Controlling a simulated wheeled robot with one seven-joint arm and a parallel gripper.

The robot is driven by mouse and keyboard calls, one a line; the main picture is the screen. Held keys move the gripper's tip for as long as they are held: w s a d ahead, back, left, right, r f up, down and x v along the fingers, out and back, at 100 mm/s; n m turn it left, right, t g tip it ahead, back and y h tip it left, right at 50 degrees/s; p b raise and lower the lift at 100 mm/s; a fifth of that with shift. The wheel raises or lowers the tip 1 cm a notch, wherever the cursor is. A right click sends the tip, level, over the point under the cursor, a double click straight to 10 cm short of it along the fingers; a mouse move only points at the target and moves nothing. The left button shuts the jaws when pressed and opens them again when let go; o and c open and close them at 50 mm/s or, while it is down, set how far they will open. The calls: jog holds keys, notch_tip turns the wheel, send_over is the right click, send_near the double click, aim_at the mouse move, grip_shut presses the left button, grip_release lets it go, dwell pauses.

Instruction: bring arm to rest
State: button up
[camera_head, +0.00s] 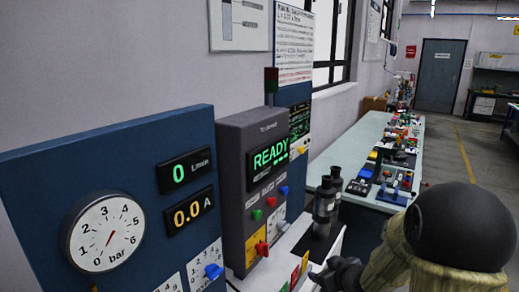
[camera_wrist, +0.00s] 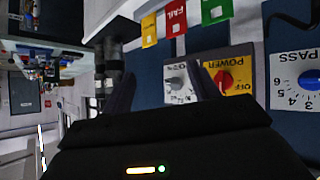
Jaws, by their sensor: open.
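My gripper (camera_head: 338,274) is low at the right of the head view, in front of the control panel. In the wrist view, which looks upside down, its two dark fingers stand apart with nothing between them (camera_wrist: 162,72). My arm, with a dark round joint, fills the lower right of the head view. The grey control box (camera_head: 232,165) shows READY in green. Its yellow POWER plate with a red knob (camera_head: 261,248) also shows in the wrist view (camera_wrist: 226,80), just beyond the right finger. Any contact cannot be told.
Two dark cylinders (camera_head: 324,200) stand beside the box. Yellow, red and green tags (camera_wrist: 176,18) line the ledge in the wrist view. A blue panel (camera_head: 130,150) has a gauge near zero and displays reading 0 and 0.0. A cluttered bench (camera_head: 345,150) runs back; the floor right of it is open.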

jog(key=s+a+r+m+g+h+p, duration=0.1)
jog(key=s+m+g, duration=0.1)
jog(key=s, duration=0.8)
jog(key=s+a+r+m+g+h+p, duration=0.1)
jog(key=s+g, duration=0.4)
jog(key=s, duration=0.5)
jog(key=shift+s+a+m+g+h, duration=0.25)
jog(key=shift+a+m+h, duration=0.3)
jog(key=shift+m, duration=0.65)
jog(key=shift+w, duration=0.1)
